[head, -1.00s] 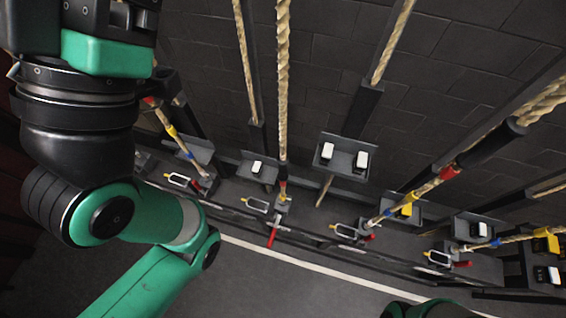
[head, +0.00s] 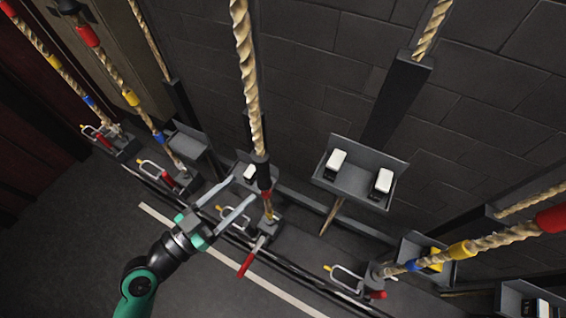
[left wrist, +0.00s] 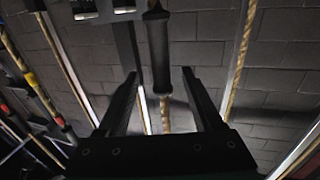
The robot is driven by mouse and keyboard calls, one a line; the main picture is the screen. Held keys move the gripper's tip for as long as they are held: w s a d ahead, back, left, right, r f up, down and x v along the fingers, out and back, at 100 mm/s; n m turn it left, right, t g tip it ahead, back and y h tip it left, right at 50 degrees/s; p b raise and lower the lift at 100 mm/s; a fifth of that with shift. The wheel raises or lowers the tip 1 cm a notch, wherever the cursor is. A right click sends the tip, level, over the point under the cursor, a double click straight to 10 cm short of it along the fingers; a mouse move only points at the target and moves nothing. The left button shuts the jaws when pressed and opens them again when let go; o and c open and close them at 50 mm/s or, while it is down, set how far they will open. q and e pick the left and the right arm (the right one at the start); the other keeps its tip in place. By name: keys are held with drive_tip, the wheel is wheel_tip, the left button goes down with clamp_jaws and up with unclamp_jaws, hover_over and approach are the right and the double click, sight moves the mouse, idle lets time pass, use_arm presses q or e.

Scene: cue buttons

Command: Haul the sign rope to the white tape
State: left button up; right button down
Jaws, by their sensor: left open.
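Several tan ropes run down the wall; no label shows which is the sign rope. The middle rope (head: 247,80) carries a black sleeve with red and yellow bands near its foot. My left gripper (head: 246,186) is open, its two fingers reaching toward the foot of this rope. In the left wrist view the open fingers (left wrist: 159,78) stand either side of a rope with a black sleeve (left wrist: 158,50); I cannot tell whether they touch it. I see no white band on the ropes; a white line (head: 280,287) runs along the floor. My right gripper is out of view.
A red-handled lever (head: 252,257) hangs at the middle rope's foot, beside a loop handle (head: 237,215). A tray with two white-topped blocks (head: 353,172) is on the wall to the right. Banded ropes stand left and right (head: 490,242). The floor at lower left is clear.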

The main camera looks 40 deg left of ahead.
use_arm(q)
drive_tip(key=w+p, duration=0.3)
drive_tip(key=w, duration=0.8)
drive_tip(key=shift+w+p, duration=0.25)
drive_tip(key=shift+p, duration=0.15)
drive_tip(key=shift+r, duration=0.1)
drive_tip(key=shift+c, duration=0.3)
clamp_jaws()
idle(0.4)
